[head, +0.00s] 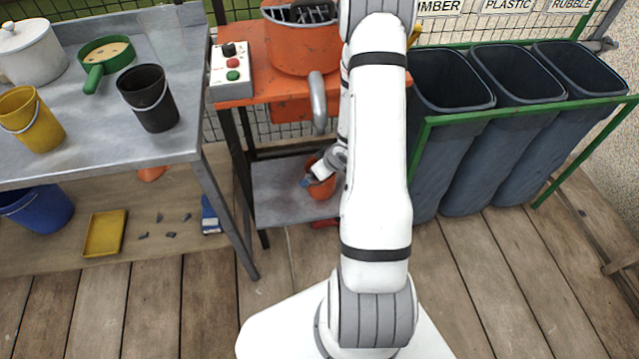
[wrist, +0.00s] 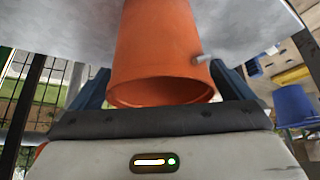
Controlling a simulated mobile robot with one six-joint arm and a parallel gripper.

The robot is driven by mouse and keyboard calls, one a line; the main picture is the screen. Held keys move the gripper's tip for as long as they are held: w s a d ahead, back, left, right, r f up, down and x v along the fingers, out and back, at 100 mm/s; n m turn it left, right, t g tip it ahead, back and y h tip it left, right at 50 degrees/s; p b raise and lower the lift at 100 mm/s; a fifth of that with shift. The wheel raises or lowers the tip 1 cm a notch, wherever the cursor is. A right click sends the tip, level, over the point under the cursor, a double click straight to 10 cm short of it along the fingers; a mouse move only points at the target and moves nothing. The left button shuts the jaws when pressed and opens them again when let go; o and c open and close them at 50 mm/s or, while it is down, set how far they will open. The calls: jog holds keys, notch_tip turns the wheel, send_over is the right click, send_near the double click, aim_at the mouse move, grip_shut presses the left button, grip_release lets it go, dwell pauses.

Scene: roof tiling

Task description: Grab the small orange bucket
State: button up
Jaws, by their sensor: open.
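The small orange bucket (head: 322,187) stands on the grey lower shelf of the mixer stand, partly hidden by my arm. In the wrist view the bucket (wrist: 158,50) fills the middle, its open rim towards my palm and a small grey handle stub on its right side. My gripper (wrist: 160,90) is open, with one dark blue finger on each side of the bucket. I cannot tell whether either finger touches it. In the head view my gripper (head: 309,180) is small and overlaps the bucket.
Above the bucket is the orange mixer (head: 290,55) with a control box (head: 231,70). A grey table (head: 95,120) on the left holds a yellow bucket (head: 31,118) and a black bucket (head: 148,97). Dark bins (head: 450,125) stand to the right behind a green rail.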

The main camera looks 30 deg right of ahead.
jog(key=shift+w+a+f, duration=0.1)
jog(key=shift+w+f, duration=0.25)
jog(key=shift+f, duration=0.25)
jog(key=shift+r, duration=0.1)
jog(key=shift+c, duration=0.2)
jog(key=c, duration=1.3)
jog(key=shift+r, duration=0.15)
